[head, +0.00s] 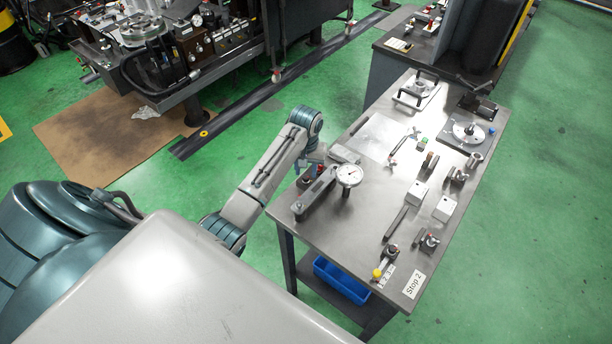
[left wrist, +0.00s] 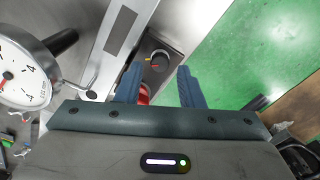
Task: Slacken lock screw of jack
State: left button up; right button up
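My left gripper (head: 318,162) reaches over the table's left edge in the head view. In the left wrist view its two blue fingers (left wrist: 159,72) are apart, with no object clamped between them. A black round knob (left wrist: 158,60) on a dark grey block shows in the gap, just past the fingertips. A red part (left wrist: 143,94) lies nearer, partly hidden by the left finger. In the head view a small dark and red fixture (head: 308,176) stands under the gripper; I cannot tell which part is the lock screw. My right gripper is not in view.
The steel table (head: 345,236) carries several blocks, clamps and a round-plate fixture (head: 467,133). Its front left is clear.

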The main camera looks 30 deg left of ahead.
pick_arm(q)
jog(key=shift+m, duration=0.7)
jog(key=shift+f, duration=0.15)
jog(key=shift+f+b, duration=0.35)
jog(key=shift+f, duration=0.75)
jog(key=shift+c, duration=0.2)
